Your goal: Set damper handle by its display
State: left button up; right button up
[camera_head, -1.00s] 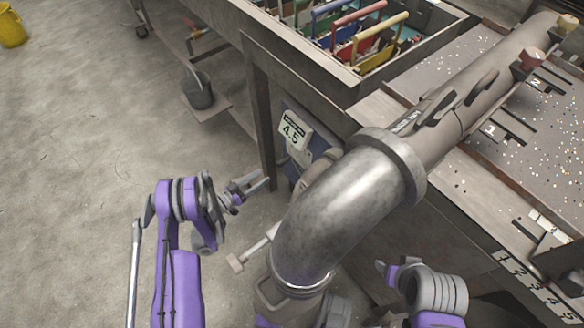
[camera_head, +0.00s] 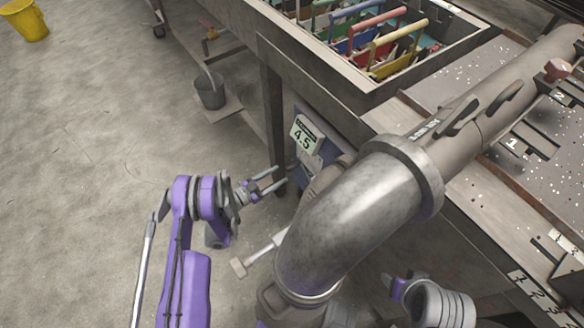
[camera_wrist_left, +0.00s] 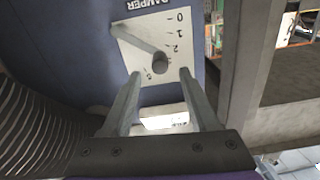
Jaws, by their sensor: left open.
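The display (camera_head: 304,137) reads 4.5 on a blue panel under the bench. The pale damper scale plate (camera_head: 308,160) is just below it. In the left wrist view the scale plate (camera_wrist_left: 182,50) appears upside down, with marks from 0 to 5. The grey damper handle (camera_wrist_left: 135,42) runs from a round pivot (camera_wrist_left: 160,62) to the upper left. My left gripper (camera_head: 278,177) is open and empty in front of the panel. In the left wrist view its fingertips (camera_wrist_left: 160,78) lie on either side below the pivot, apart from the handle.
A large metal pipe elbow (camera_head: 355,215) stands right of my left gripper. The bench leg (camera_head: 274,125) is close beyond the fingers. A crate of colourful handles (camera_head: 370,85) sits on the bench. A grey bucket (camera_head: 210,92) is behind; open floor lies left.

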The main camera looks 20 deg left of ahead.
aim_at(287, 171)
pick_arm(q)
jog(key=x, duration=0.7)
jog(key=shift+b, duration=0.3)
grip_shut()
dwell(1.0)
